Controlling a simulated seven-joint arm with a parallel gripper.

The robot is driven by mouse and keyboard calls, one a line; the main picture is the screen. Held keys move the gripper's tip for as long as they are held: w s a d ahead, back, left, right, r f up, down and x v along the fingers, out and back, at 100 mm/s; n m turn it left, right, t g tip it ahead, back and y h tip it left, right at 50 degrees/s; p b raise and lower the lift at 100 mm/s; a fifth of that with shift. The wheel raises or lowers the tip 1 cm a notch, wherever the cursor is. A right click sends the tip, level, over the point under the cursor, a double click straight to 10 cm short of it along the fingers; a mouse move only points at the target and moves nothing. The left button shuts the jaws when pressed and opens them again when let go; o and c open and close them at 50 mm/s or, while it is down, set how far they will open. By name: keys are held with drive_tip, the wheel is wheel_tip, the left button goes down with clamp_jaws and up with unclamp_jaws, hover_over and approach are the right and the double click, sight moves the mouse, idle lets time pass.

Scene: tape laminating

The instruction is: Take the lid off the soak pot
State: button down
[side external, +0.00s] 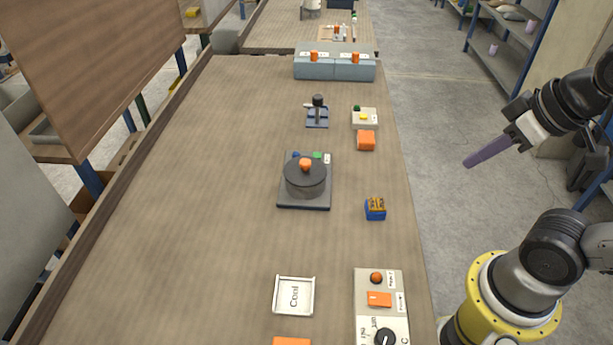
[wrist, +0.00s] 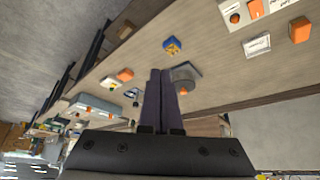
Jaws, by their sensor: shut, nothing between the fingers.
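The soak pot (side external: 305,185) is a round dark grey pot standing on a dark square base near the middle of the table. Its dark flat lid (side external: 291,170) is on top, with an orange knob (side external: 305,164) at the centre. In the wrist view the pot (wrist: 190,71) is partly hidden behind my fingers. My gripper (side external: 470,163) is off to the right of the table, raised over the floor side and well apart from the pot. Its long purple fingers are together and empty; they also show in the wrist view (wrist: 160,75).
A blue box (side external: 375,209) sits right of the pot. An orange block (side external: 366,141), a small press-like stand (side external: 317,115) and a blue-grey double bin (side external: 335,67) are behind it. A white "Cool" tray (side external: 294,296) and control panel (side external: 381,305) are in front. The table's left side is clear.

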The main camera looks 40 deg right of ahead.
drive_tip(key=c, duration=0.5)
unclamp_jaws()
drive_tip(key=shift+c, duration=0.2)
